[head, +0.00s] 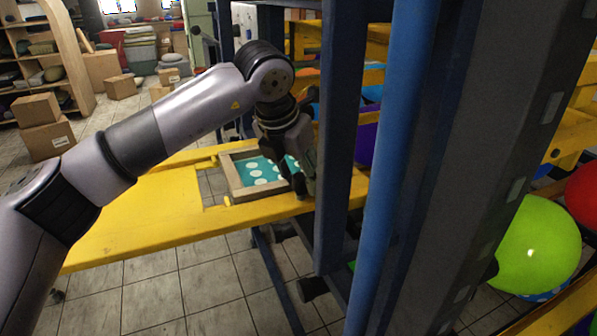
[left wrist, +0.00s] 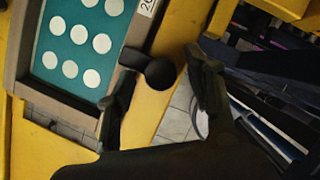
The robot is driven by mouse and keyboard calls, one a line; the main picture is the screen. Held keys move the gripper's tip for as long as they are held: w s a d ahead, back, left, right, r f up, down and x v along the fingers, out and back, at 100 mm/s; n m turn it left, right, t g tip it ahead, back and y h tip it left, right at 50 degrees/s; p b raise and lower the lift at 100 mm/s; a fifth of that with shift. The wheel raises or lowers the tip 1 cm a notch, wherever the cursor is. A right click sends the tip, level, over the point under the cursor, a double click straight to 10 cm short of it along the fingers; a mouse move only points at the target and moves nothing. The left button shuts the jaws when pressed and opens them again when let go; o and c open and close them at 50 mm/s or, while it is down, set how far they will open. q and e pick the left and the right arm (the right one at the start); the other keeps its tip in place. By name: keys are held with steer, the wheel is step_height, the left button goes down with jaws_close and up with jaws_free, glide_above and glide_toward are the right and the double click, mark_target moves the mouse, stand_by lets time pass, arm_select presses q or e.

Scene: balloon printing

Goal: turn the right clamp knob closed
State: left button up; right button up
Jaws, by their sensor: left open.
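The right clamp knob (left wrist: 160,73) is a black round knob, seen in the left wrist view beside the wooden frame. A short dark clamp piece (left wrist: 132,58) runs from it to the frame's edge. My left gripper (left wrist: 160,88) is open, with one finger on each side of the knob in that picture; I cannot tell whether they touch it. In the head view my left gripper (head: 303,188) points down at the frame's right end and hides the knob. The wooden frame (head: 234,180) holds a teal screen with white dots (head: 260,170). My right gripper is not in view.
The frame lies on a yellow table (head: 130,215) with bare room at its left. A blue post (head: 400,150) and a dark column (head: 470,160) stand close to the right of my gripper. A green balloon (head: 537,247) is at the far right.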

arm_select(q)
steer(key=v, duration=1.2)
steer(key=shift+d, duration=0.1)
